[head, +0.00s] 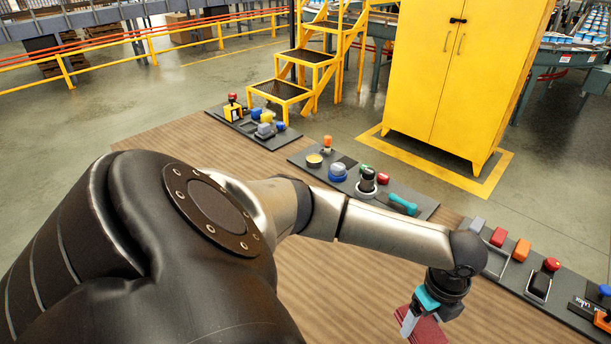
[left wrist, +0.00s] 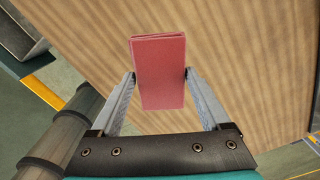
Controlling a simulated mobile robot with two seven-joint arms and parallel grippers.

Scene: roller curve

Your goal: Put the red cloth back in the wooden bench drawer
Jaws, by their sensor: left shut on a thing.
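The red cloth (left wrist: 160,75) is a folded flat rectangle between the two fingers of my left gripper (left wrist: 160,76) in the left wrist view. The fingertips touch its two sides, and it is held over the wooden bench top. In the head view my left gripper (head: 405,318) is at the lower right, with the red cloth (head: 428,332) partly cut off by the bottom edge. The wooden bench (head: 325,285) shows its top surface; its drawer is not in view. My right gripper is not in view.
Grey boards with several small items lie along the bench's far side: one at the back (head: 240,124), one in the middle (head: 300,160), one at the right (head: 505,275). A yellow cabinet (head: 440,70) and yellow steps (head: 305,57) stand on the floor beyond.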

